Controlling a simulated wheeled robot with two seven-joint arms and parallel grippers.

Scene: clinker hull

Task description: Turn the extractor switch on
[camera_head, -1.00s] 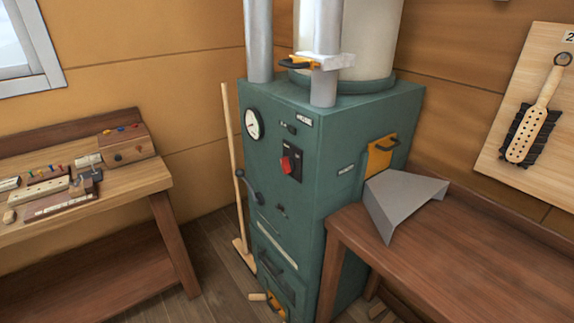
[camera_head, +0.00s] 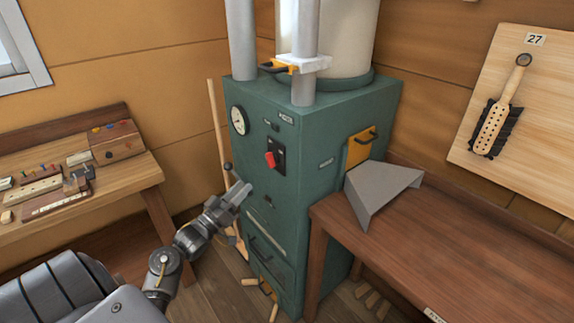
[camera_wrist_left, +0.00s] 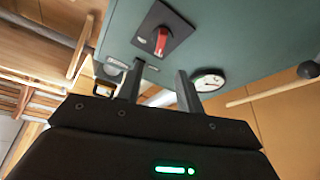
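The green cabinet (camera_head: 330,140) carries a red rotary switch (camera_head: 270,160) on a black plate on its front. Its label is too small to read. In the left wrist view the red switch (camera_wrist_left: 161,40) sits above and between the finger tips, apart from them. My left gripper (camera_head: 240,192) is just below and left of the switch in the head view, in front of the cabinet. In the left wrist view its two fingers (camera_wrist_left: 158,82) are spread with nothing between them. My right gripper is in no view.
A round gauge (camera_head: 238,120) is on the cabinet front, with a dark-knobbed lever (camera_head: 228,167) below it. A wooden bench (camera_head: 440,240) with a grey metal hood (camera_head: 380,190) stands at right. A workbench (camera_head: 130,170) stands at left, and a broom handle (camera_head: 215,130) leans behind.

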